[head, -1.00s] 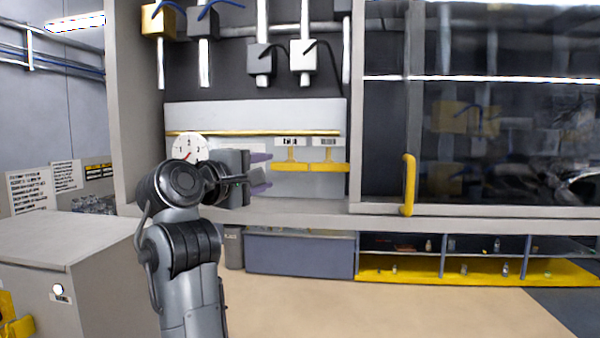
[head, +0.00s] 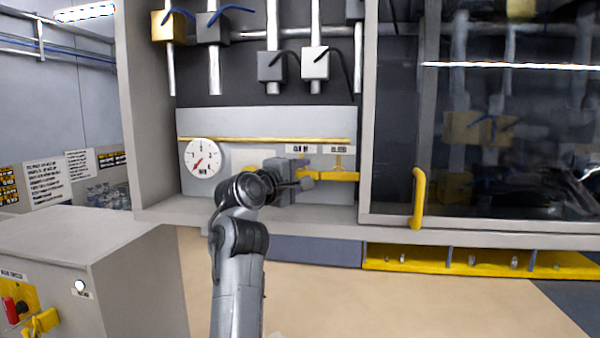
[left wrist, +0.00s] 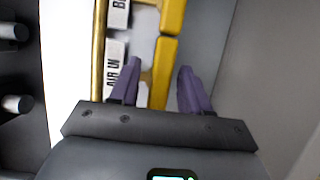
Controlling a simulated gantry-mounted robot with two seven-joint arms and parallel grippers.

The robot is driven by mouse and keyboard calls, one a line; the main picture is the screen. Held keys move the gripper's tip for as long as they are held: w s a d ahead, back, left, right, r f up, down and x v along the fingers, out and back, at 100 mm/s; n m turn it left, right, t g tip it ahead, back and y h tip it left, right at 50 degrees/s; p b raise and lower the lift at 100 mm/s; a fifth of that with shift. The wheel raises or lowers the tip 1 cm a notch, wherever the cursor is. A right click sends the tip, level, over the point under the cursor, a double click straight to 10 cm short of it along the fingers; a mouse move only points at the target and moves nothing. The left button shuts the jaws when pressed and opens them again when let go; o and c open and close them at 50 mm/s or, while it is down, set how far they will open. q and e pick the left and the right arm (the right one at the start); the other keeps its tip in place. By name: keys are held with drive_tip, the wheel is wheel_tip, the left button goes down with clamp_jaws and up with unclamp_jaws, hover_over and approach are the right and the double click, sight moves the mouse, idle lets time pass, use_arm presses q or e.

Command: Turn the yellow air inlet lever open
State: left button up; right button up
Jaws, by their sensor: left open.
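The yellow air inlet lever (head: 309,175) lies horizontal on the pale panel under the "AIR IN" label, partly hidden by my gripper in the head view. In the left wrist view the lever (left wrist: 163,72) appears between my two purple fingers, with its label (left wrist: 115,68) beside it. Depth and contact cannot be told. My left gripper (head: 305,176) is open at the panel; its fingers also show in the left wrist view (left wrist: 160,76). A second yellow lever (head: 345,176) lies horizontal just right of the first. My right gripper is not in view.
A round white gauge (head: 202,157) is on the panel's left. A thin gold pipe (head: 230,140) runs above the levers. A glass sash with a yellow handle (head: 418,198) stands to the right. A grey cabinet (head: 120,270) stands at the lower left.

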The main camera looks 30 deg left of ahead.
use_arm(q)
clamp_jaws()
drive_tip(key=shift+m, duration=0.4)
drive_tip(key=shift+m+g, duration=0.7)
drive_tip(key=shift+m, duration=0.5)
drive_tip(key=m+g+y, duration=0.1)
drive_tip(key=m, duration=0.1)
drive_tip(key=m+y, duration=0.1)
drive_tip(key=m, duration=0.1)
drive_tip(key=shift+a+f+g, duration=0.1)
drive_tip(key=shift+g, duration=0.3)
drive_tip(key=m+g+y, duration=0.1)
drive_tip(key=m, duration=0.2)
drive_tip(key=shift+s+a+y, duration=0.1)
drive_tip(key=shift+y, duration=0.3)
drive_tip(key=m+y, duration=0.1)
drive_tip(key=m, duration=0.2)
drive_tip(key=shift+g+y, duration=0.4)
